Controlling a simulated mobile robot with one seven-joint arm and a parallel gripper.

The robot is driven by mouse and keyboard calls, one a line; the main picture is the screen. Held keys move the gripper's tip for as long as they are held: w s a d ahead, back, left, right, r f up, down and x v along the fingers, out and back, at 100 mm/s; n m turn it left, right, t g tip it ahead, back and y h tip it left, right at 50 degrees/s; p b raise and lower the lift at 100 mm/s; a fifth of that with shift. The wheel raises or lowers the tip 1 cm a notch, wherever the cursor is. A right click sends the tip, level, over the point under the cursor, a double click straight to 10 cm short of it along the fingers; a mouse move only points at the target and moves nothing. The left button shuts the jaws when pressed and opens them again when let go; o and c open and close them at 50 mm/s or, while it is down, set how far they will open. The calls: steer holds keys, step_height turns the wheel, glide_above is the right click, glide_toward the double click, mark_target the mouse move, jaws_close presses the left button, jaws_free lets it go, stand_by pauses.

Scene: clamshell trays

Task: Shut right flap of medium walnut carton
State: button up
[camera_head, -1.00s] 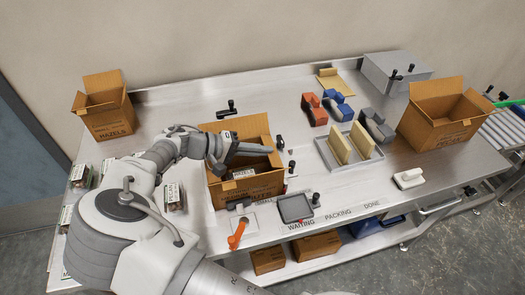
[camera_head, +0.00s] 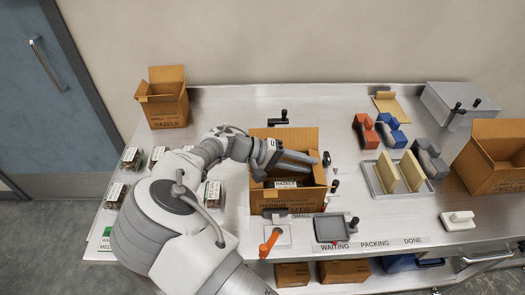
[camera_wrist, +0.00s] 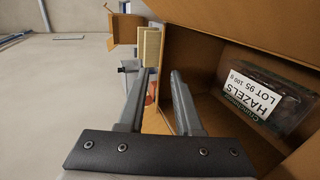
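The medium carton (camera_head: 292,203) stands upright near the middle of the bench, its back flap (camera_head: 300,137) raised. Its front print is only partly readable. A clamshell (camera_head: 286,184) lies inside; in the wrist view its label (camera_wrist: 252,97) reads HAZELS. My gripper (camera_head: 316,160) reaches over the carton's opening from the left, with its fingertips near the right side. I cannot clearly make out the right flap, and my fingers partly cover that side.
Several clamshells (camera_head: 132,158) lie at the left. A hazels carton (camera_head: 163,106) stands at the back left, another open carton (camera_head: 490,165) at the right. A grey tray with tan dividers (camera_head: 384,187), coloured blocks (camera_head: 365,130) and a small dark tray (camera_head: 329,229) stand nearby.

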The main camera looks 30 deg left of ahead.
steer(key=b+v, duration=0.1)
steer(key=v, duration=1.5)
steer(key=shift+a, duration=0.25)
steer(key=shift+s, duration=0.15)
jaws_close()
steer(key=r+m+g+y, duration=0.2)
steer(key=m+g+y, duration=0.75)
steer(key=m, duration=0.25)
glide_above(318, 166)
steer(key=shift+f+g+b, duration=0.25)
steer(key=shift+b, duration=0.1)
steer(key=w+d+r+m+y, duration=0.3)
steer(key=d+r+m+y, duration=0.2)
steer(key=r+m+y, duration=0.15)
steer(key=shift+n+h, duration=0.3)
steer(key=shift+n, duration=0.05)
steer(key=b+x, duration=0.1)
steer(key=x, duration=1.2)
steer(key=shift+a+f, duration=0.3)
